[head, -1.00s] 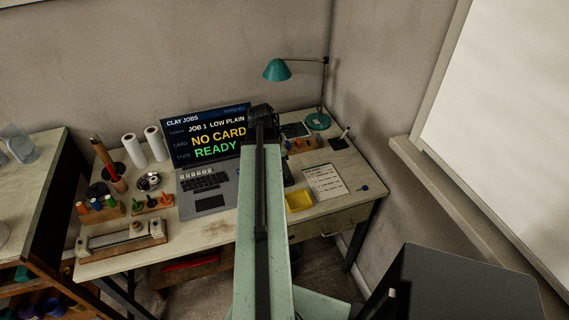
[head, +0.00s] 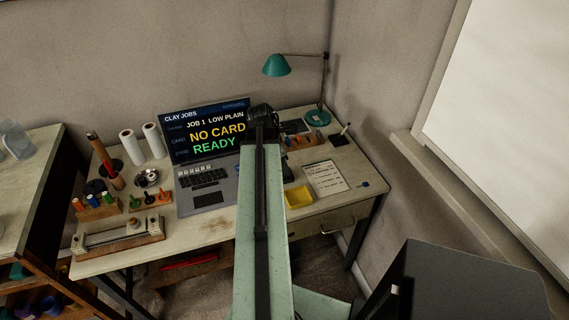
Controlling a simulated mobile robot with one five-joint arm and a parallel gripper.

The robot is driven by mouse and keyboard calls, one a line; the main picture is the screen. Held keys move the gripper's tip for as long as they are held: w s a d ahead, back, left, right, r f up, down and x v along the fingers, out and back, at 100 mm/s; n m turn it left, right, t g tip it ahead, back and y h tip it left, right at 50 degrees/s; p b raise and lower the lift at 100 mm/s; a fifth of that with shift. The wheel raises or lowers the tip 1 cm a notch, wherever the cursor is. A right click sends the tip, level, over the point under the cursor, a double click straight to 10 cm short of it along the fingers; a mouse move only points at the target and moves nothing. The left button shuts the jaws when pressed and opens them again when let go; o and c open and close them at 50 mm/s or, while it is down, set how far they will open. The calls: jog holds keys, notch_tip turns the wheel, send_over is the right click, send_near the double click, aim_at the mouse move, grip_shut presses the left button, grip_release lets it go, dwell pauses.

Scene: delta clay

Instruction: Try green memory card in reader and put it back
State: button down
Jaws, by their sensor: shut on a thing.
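My gripper (head: 262,120) is at the far end of my pale green arm, in front of the right part of the laptop (head: 208,200). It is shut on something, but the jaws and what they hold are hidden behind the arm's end. The laptop screen (head: 207,130) reads "JOB 1 LOW PLAIN", "NO CARD" and "READY". I cannot make out the green memory card or the card reader. A wooden block with orange pieces (head: 308,142) stands right of my gripper; its pieces are too small to name.
A teal lamp (head: 277,66) stands behind. Peg racks, white rolls (head: 154,140) and a wooden-ended fixture (head: 118,236) fill the left side.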

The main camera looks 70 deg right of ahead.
jog(key=shift+f, duration=0.1)
jog(key=c, duration=1)
grip_release()
jog(key=o, duration=0.3)
jog(key=shift+o, duration=0.2)
notch_tip(320, 180, up, 7)
jog(key=p, duration=0.7)
